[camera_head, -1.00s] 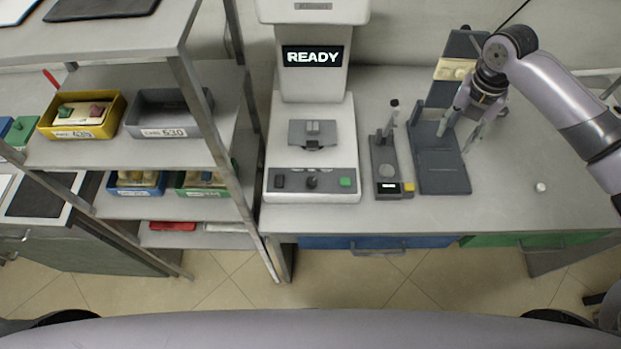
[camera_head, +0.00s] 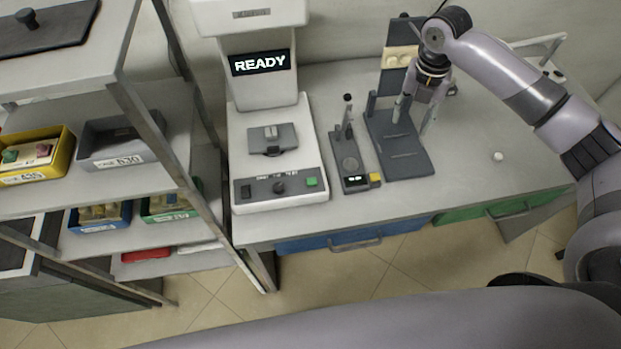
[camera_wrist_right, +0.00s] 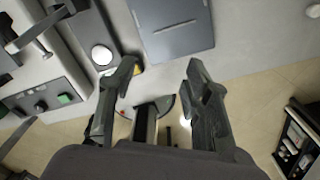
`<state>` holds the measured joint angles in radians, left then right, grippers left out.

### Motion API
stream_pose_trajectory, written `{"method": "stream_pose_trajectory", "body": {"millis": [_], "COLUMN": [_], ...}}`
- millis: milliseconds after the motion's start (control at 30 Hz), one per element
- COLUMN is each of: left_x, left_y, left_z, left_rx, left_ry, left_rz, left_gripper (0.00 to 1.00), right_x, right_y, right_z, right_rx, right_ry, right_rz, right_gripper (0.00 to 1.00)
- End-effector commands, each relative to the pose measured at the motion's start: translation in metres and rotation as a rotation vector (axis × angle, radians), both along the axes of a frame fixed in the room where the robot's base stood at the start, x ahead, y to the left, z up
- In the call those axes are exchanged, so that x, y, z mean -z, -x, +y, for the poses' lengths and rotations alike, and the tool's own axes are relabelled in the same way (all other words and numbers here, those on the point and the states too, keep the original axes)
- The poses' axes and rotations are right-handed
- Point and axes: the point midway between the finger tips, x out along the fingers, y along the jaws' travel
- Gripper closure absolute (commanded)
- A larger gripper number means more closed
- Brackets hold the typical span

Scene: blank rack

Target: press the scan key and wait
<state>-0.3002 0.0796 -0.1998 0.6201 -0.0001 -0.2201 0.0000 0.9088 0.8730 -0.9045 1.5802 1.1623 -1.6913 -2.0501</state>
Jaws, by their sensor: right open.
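A white machine (camera_head: 272,150) stands on the bench, its screen (camera_head: 260,62) reading READY. Its front panel has a dark switch, a round knob (camera_head: 279,188) and a green key (camera_head: 312,182); the key labels are too small to read. The green key also shows at left in the right wrist view (camera_wrist_right: 65,98). A small grey cradle (camera_head: 279,138) holding a light piece sits on the machine. My right gripper (camera_head: 415,112) is open and empty above the dark stand, right of the machine and apart from the keys. Its two fingers show spread in the wrist view (camera_wrist_right: 160,75). My left gripper is out of view.
A small dark device (camera_head: 350,165) with a yellow key (camera_head: 375,179) stands between the machine and the dark stand (camera_head: 408,165). A white knob-like piece (camera_head: 498,156) lies on clear bench at right. A shelf rack with bins (camera_head: 120,145) stands at left.

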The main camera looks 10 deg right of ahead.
Motion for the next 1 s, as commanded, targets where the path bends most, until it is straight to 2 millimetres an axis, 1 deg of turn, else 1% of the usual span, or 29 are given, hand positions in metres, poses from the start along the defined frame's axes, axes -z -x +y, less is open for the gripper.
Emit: {"method": "stream_pose_trajectory", "body": {"millis": [100, 767, 1000], "left_x": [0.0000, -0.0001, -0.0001], "left_y": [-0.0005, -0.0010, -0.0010], "left_z": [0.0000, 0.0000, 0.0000], "left_rx": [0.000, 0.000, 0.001], "left_ry": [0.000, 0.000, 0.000], "left_rz": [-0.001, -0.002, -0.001], "left_gripper": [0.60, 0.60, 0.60], "right_x": [0.0000, 0.0000, 0.0000], "right_y": [0.0000, 0.0000, 0.0000], "right_z": [0.0000, -0.0001, -0.0001], "right_rx": [0.000, 0.000, 0.000], "right_ry": [0.000, 0.000, 0.000], "right_rz": [0.000, 0.000, 0.000], "right_gripper": [0.56, 1.00, 1.00]}}
